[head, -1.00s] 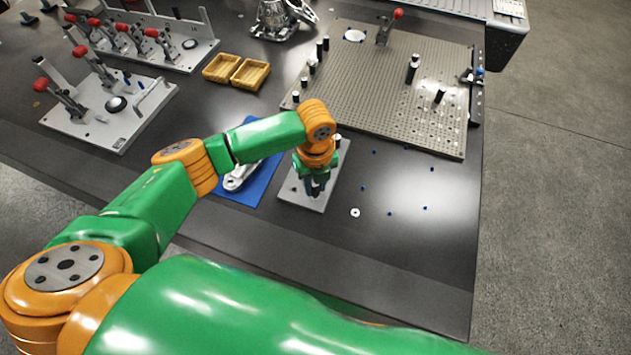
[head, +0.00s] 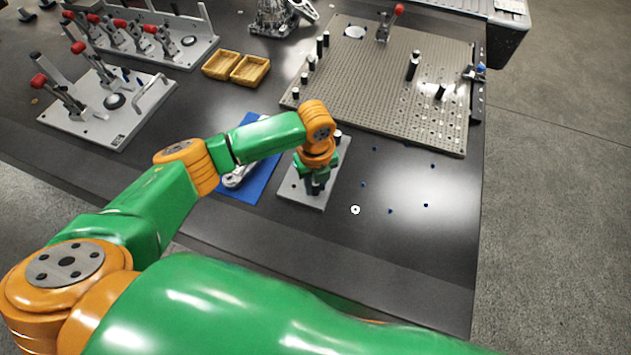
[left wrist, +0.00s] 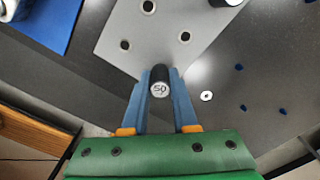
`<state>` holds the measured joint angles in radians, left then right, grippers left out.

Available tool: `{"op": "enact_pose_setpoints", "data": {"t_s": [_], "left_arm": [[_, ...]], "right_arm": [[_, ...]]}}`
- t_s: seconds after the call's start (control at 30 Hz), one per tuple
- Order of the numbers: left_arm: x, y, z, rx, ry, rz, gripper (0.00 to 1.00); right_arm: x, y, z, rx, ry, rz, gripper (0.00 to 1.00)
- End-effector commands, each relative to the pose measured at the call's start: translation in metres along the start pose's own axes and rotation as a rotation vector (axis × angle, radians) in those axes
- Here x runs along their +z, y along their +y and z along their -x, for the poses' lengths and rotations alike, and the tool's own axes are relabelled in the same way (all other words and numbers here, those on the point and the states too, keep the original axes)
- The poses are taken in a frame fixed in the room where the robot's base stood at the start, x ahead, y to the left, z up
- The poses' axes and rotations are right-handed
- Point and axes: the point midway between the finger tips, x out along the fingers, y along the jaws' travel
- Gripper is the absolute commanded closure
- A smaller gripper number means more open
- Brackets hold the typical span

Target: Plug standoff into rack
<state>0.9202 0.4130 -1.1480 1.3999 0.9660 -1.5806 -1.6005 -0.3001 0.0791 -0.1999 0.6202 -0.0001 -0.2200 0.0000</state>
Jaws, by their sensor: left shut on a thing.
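My left gripper (left wrist: 162,98) is shut on a black standoff with a silver end marked 50 (left wrist: 160,88), seen end-on between the blue fingers in the left wrist view. The rack (head: 329,180) is a small light grey plate with holes, lying on the table under my left gripper (head: 316,185) in the head view. Several open holes show in the rack (left wrist: 165,20) in the left wrist view. The standoff is at the rack's near edge in that view; whether it sits in a hole is hidden. Another black standoff (head: 338,138) stands at the rack's far corner. My right gripper is not in view.
A blue mat (head: 246,188) with a metal part lies left of the rack. A perforated plate (head: 390,85) with several standoffs stands behind. Two yellow bins (head: 236,69) and clamp fixtures (head: 108,110) are at the left. A white washer (head: 355,210) and small blue pieces lie right.

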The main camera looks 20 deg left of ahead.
Motion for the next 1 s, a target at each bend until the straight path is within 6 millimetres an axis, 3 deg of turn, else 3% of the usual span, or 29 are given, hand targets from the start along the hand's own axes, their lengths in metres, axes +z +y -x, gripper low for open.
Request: {"op": "enact_pose_setpoints", "data": {"t_s": [0.4, 0.43, 0.53, 0.83, 1.0], "left_arm": [[0.0, 0.0, -0.005, 0.0, 0.0, 0.0, 1.0], [0.0, 0.0, -0.005, 0.0, 0.0, 0.0, 0.65], [0.0, 0.0, -0.005, 0.0, 0.0, 0.0, 0.38], [0.0, 0.0, -0.003, -0.001, 0.0, 0.0, 0.38], [0.0, -0.001, 0.029, -0.005, -0.003, -0.002, 0.38]], "right_arm": [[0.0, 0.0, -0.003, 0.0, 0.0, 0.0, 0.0], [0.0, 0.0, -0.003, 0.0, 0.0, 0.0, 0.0], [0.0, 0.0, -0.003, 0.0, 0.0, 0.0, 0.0], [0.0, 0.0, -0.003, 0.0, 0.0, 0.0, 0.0], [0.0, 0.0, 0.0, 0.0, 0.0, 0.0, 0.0]]}}
